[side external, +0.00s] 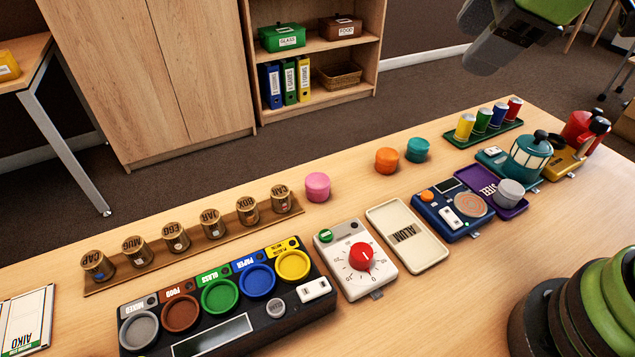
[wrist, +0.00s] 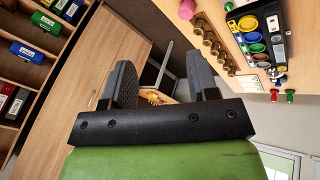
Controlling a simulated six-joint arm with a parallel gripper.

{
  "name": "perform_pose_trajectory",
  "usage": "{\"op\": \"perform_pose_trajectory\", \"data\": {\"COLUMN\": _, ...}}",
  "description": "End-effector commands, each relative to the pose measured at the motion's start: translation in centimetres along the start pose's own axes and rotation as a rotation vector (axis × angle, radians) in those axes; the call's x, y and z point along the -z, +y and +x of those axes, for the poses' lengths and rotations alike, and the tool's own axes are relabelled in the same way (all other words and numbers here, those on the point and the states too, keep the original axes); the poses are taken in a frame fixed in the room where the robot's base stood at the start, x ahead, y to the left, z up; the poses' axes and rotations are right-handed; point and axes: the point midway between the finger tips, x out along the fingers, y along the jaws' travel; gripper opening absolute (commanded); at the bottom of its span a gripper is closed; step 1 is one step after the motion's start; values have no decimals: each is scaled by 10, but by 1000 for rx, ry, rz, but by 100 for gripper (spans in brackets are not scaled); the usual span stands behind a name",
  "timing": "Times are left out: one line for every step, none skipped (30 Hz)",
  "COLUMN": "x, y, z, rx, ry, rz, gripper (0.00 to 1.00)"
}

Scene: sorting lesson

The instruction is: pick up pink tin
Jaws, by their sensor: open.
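The pink tin (side external: 317,187) stands upright on the wooden table, just right of the end of the rack of labelled wooden cylinders. It also shows in the wrist view (wrist: 187,9), cut by the top edge. My gripper (wrist: 166,84) is open and empty in the wrist view, its two dark fingers apart. In the side view my gripper (side external: 487,50) is high at the top right, well away from the pink tin and touching nothing.
An orange tin (side external: 387,161) and a teal tin (side external: 417,150) stand right of the pink tin. The wooden rack (side external: 215,243) holds several cylinders. The sorting panel (side external: 205,343), red-dial box (side external: 380,284) and ALUM tray (side external: 438,262) lie in front. Table behind the pink tin is clear.

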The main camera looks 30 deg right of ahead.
Motion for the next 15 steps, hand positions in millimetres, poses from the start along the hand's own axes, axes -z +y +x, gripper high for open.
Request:
{"op": "perform_pose_trajectory", "data": {"x": 12, "y": 3, "z": 19, "rx": 13, "ry": -22, "rz": -175, "gripper": 54}}
{"op": "perform_pose_trajectory", "data": {"x": 19, "y": 4, "z": 30, "rx": 17, "ry": -31, "rz": -286, "gripper": 54}}
{"op": "perform_pose_trajectory", "data": {"x": 28, "y": 6, "z": 44, "rx": 23, "ry": -41, "rz": -436, "gripper": 54}}
{"op": "perform_pose_trajectory", "data": {"x": 35, "y": 6, "z": 56, "rx": 29, "ry": -49, "rz": -548, "gripper": 54}}
{"op": "perform_pose_trajectory", "data": {"x": 42, "y": 5, "z": 68, "rx": 34, "ry": -54, "rz": -663, "gripper": 54}}
{"op": "perform_pose_trajectory", "data": {"x": 50, "y": 3, "z": 84, "rx": 44, "ry": -61, "rz": -814, "gripper": 54}}
{"op": "perform_pose_trajectory", "data": {"x": 56, "y": 1, "z": 97, "rx": 51, "ry": -65, "rz": -929, "gripper": 54}}
{"op": "perform_pose_trajectory", "data": {"x": 62, "y": -2, "z": 110, "rx": 59, "ry": -67, "rz": -1042, "gripper": 54}}
{"op": "perform_pose_trajectory", "data": {"x": 69, "y": -7, "z": 126, "rx": 70, "ry": -69, "rz": -1190, "gripper": 54}}
{"op": "perform_pose_trajectory", "data": {"x": 74, "y": -11, "z": 138, "rx": 78, "ry": -69, "rz": -1296, "gripper": 54}}
{"op": "perform_pose_trajectory", "data": {"x": 79, "y": -16, "z": 150, "rx": 85, "ry": -68, "rz": -1399, "gripper": 54}}
{"op": "perform_pose_trajectory", "data": {"x": 84, "y": -22, "z": 165, "rx": 95, "ry": -65, "rz": -1525, "gripper": 54}}
{"op": "perform_pose_trajectory", "data": {"x": 87, "y": -27, "z": 175, "rx": 102, "ry": -62, "rz": -1612, "gripper": 54}}
{"op": "perform_pose_trajectory", "data": {"x": 89, "y": -32, "z": 184, "rx": 108, "ry": -59, "rz": -1693, "gripper": 54}}
{"op": "perform_pose_trajectory", "data": {"x": 92, "y": -37, "z": 195, "rx": 115, "ry": -55, "rz": -1786, "gripper": 54}}
